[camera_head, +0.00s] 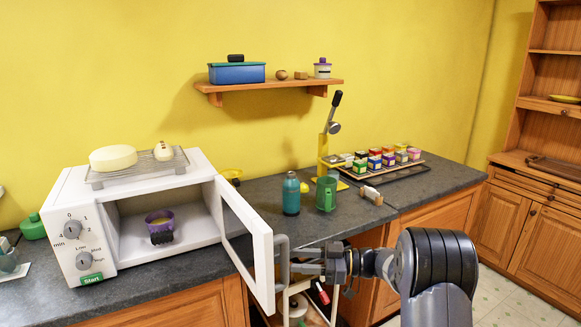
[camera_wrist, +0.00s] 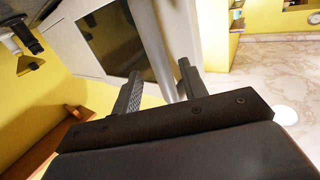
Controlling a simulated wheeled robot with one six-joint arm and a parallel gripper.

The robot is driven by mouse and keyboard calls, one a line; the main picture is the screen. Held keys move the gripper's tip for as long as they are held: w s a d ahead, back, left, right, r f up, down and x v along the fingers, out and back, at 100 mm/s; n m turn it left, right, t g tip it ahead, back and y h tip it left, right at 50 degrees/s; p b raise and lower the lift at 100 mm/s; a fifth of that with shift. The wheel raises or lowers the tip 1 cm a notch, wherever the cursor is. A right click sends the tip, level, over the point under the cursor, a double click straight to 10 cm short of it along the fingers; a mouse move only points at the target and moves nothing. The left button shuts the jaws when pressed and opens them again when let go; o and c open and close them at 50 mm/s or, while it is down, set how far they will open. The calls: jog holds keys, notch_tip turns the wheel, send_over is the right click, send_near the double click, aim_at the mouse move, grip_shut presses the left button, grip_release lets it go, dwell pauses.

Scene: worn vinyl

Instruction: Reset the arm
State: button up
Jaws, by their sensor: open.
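My gripper (camera_head: 300,262) is in front of the counter, beside the open door (camera_head: 246,240) of the white microwave (camera_head: 135,225). Its fingers point left at the grey door handle (camera_head: 283,262). In the wrist view my gripper (camera_wrist: 158,80) has its two dark fingers apart. The pale bar of the handle (camera_wrist: 168,62) shows between or just beyond them; I cannot tell if they touch it. Nothing is lifted in the fingers.
A teal bottle (camera_head: 291,194), a green mug (camera_head: 326,194) and a yellow lever press (camera_head: 328,145) stand on the counter (camera_head: 260,190). The floor (camera_head: 510,300) at right is clear.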

aim_at(284, 260)
jog(key=shift+w+a+p, duration=0.15)
jog(key=shift+a+p, duration=0.2)
jog(key=shift+a, duration=2)
